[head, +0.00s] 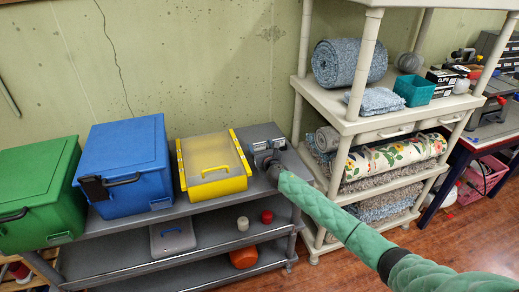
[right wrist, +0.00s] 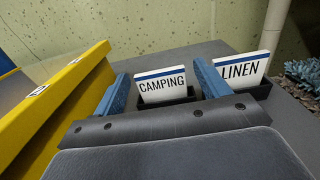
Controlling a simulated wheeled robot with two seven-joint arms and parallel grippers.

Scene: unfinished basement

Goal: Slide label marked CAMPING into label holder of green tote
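The green tote (head: 35,190) stands at the left end of the grey shelf unit. A small pale frame, apparently its label holder (head: 60,237), shows low on its front. My right gripper (head: 268,157) is over the right end of the shelf top. In the right wrist view, its blue fingers (right wrist: 161,78) are open, one on each side of the white CAMPING label (right wrist: 162,85). That label stands upright in a dark slot holder. I cannot tell whether the fingers touch it. The LINEN label (right wrist: 242,68) stands to its right, outside the fingers. My left gripper is out of view.
A blue tote (head: 125,160) and a yellow bin (head: 213,165) stand between the green tote and my right gripper. The yellow bin is close on the gripper's left. A beige shelf unit (head: 345,125) with rugs stands to the right.

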